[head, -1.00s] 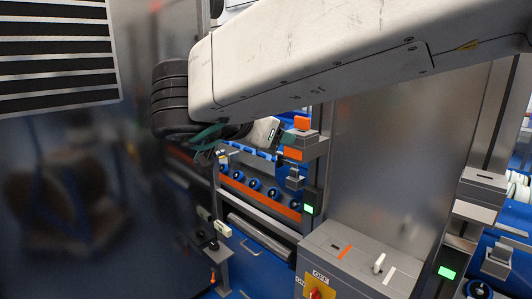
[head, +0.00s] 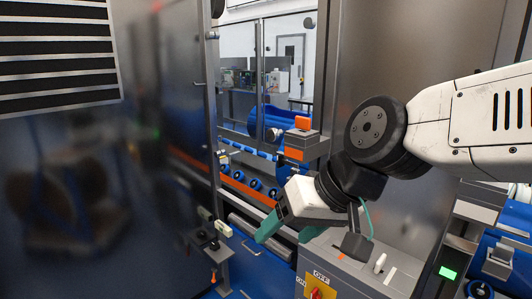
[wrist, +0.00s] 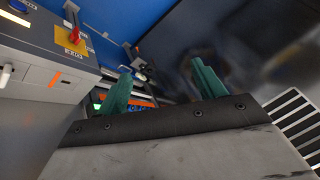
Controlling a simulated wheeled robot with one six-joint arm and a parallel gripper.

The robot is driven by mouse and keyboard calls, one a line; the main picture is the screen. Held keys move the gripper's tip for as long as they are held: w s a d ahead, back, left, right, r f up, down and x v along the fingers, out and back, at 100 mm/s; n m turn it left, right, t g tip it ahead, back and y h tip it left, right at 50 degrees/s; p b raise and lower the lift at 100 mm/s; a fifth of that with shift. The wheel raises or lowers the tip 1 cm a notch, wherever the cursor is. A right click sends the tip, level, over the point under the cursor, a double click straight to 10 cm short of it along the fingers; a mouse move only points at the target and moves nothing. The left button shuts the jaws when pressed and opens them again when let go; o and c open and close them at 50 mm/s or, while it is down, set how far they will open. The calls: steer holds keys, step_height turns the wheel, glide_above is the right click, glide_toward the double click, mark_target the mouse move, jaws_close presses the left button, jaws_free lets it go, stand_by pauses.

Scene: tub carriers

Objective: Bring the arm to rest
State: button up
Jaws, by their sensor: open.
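My gripper (head: 287,232) has green fingers and a white body, and in the head view it hangs in front of the machine, right of the picture's centre. Its fingers point down and to the left. In the wrist view my gripper (wrist: 163,88) shows its two green fingers spread apart with nothing between them. My white arm reaches in from the right edge of the head view, with a dark round joint above the gripper.
A grey control box (head: 345,272) with a yellow switch plate (head: 318,287) stands below the gripper. Blue rollers (head: 255,184) lie behind an orange strip. A dark reflective panel (head: 90,200) fills the left. A steel panel (head: 410,60) stands behind the arm.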

steer(key=s+d+f+m+h, duration=0.1)
steer(key=s+d+h, duration=0.1)
steer(key=d, duration=0.5)
steer(key=s+d+f+m+g+h, duration=0.1)
steer(key=s+d+f+h, duration=0.1)
steer(key=s+d, duration=0.3)
steer(key=s+d+f+m+g+h, duration=0.1)
steer(key=s+d, duration=0.3)
steer(key=d, duration=0.7)
steer(key=shift+s+f+m+h, duration=0.15)
steer(key=shift+f+m+h, duration=0.1)
steer(key=shift+m+h, duration=0.25)
